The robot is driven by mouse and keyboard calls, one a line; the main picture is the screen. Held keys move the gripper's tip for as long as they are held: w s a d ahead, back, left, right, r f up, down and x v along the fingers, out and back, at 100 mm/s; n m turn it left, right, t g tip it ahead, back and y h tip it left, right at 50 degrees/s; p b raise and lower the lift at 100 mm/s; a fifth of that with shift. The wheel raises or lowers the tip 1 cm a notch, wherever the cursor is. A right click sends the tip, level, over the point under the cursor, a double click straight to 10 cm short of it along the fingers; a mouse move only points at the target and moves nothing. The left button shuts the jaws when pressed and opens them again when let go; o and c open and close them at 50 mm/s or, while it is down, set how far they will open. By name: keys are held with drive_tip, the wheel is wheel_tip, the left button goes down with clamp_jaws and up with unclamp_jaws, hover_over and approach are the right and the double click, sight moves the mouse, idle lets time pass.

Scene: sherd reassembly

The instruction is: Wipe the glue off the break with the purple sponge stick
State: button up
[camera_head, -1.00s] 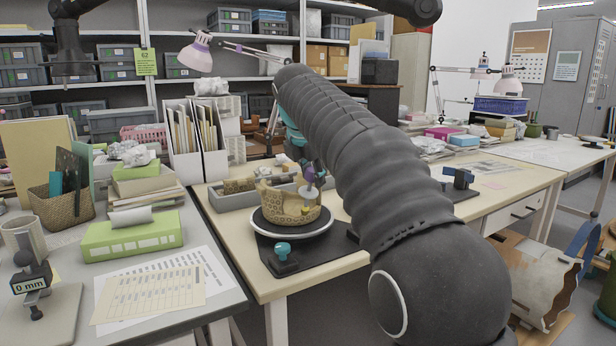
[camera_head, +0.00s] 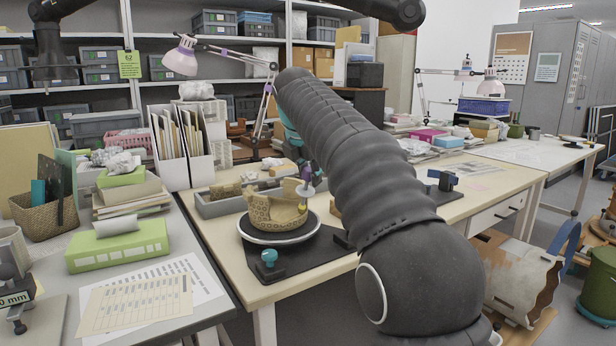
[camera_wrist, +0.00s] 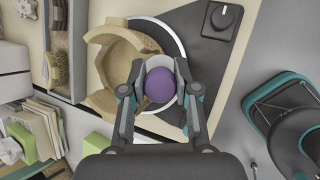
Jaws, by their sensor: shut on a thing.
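My gripper (camera_wrist: 160,70) is shut on the purple sponge stick (camera_wrist: 160,86); its round purple end lies between the two fingers in the wrist view. In the head view the purple stick (camera_head: 306,172) shows small at the right rim of the bowl, partly behind my arm. The tan sherd bowl (camera_head: 272,213) stands on the white-rimmed turntable (camera_head: 278,239), with a jagged, uneven rim. In the wrist view the bowl (camera_wrist: 103,42) lies just left of and beyond the fingers. I cannot tell whether the stick's far end touches the break. No glue can be made out.
A grey tray (camera_head: 225,205) with sherds stands behind the bowl. A desk lamp (camera_head: 182,57) rises behind. A side table at left holds a green box (camera_head: 118,246) and papers.

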drive_tip(key=shift+s+d+r, duration=0.15)
drive_tip(key=shift+s+r, duration=0.1)
drive_tip(key=shift+r, duration=1)
drive_tip(key=shift+s+d+r, duration=0.2)
drive_tip(key=shift+s+r, duration=0.05)
drive_tip(key=shift+r, duration=1)
drive_tip(key=shift+s+d+r, duration=0.15)
drive_tip(key=shift+s+r, duration=0.1)
drive_tip(key=shift+r, duration=1)
